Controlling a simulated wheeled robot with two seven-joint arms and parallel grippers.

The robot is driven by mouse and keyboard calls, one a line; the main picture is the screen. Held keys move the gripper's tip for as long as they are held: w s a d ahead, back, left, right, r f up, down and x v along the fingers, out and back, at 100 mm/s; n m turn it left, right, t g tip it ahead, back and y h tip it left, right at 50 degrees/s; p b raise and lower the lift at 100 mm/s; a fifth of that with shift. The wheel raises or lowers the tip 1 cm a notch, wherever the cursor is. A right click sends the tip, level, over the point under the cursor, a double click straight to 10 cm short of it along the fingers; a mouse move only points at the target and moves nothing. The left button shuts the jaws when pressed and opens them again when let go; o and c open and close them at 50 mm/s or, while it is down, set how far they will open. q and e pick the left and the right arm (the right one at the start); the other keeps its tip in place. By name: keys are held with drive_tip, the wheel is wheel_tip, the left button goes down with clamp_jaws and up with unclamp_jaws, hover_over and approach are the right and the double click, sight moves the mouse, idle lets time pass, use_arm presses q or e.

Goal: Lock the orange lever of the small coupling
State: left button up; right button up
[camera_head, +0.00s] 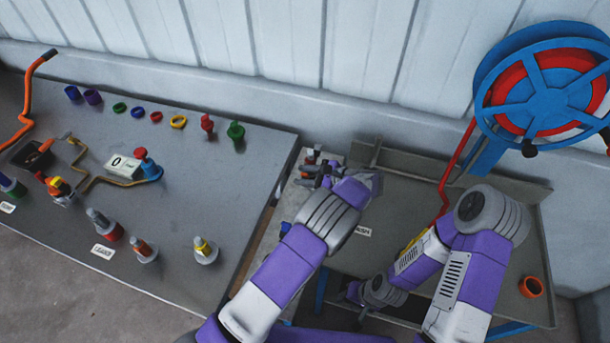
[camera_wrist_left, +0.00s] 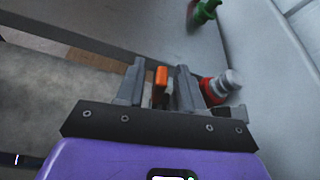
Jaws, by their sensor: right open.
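The orange lever (camera_wrist_left: 161,76) of the small coupling stands between the two fingers of my left gripper (camera_wrist_left: 159,88) in the left wrist view. A gap shows on each side of it, so the gripper looks open around the lever and not closed on it. The coupling's body is mostly hidden by the fingers. In the head view my left gripper (camera_head: 318,173) is over the narrow light panel between the two tables, and the lever cannot be made out there. My right gripper (camera_head: 350,293) is low over the right table's front edge, open and empty, partly dark.
A red and grey fitting (camera_wrist_left: 220,86) stands close right of my left fingers. A green fitting (camera_wrist_left: 204,12) lies beyond. The left table (camera_head: 215,150) carries several fittings and rings. A blue and red reel (camera_head: 545,85) and an orange cup (camera_head: 531,287) are at right.

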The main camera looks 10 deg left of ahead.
use_arm(q)
drive_tip(key=v, duration=0.7)
drive_tip(key=shift+d, duration=0.25)
drive_tip(key=shift+s+r, duration=0.1)
drive_tip(key=shift+c, duration=0.3)
